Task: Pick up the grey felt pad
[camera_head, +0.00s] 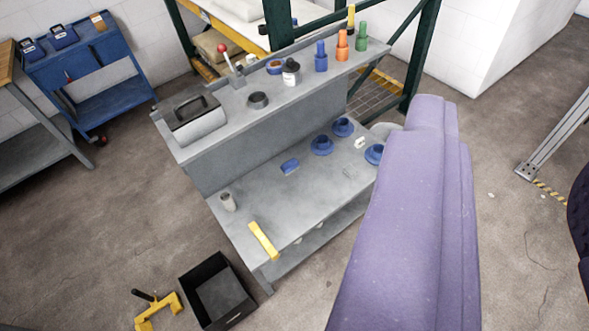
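I cannot single out the grey felt pad with certainty. A flat dark grey patch (222,296) shows inside the open black box (193,284) on the floor; I cannot tell whether it is a pad or the box's bottom. The grey two-level bench (245,205) stands in the middle, and no clear felt pad shows on it. The right end of its lower level is hidden behind a large purple form in the foreground. My gripper's fingertips are not in view.
Blue round parts (322,145) sit farther back. A yellow tool (157,311) lies beside the box. A blue cart (88,58) stands back left. Floor between is clear.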

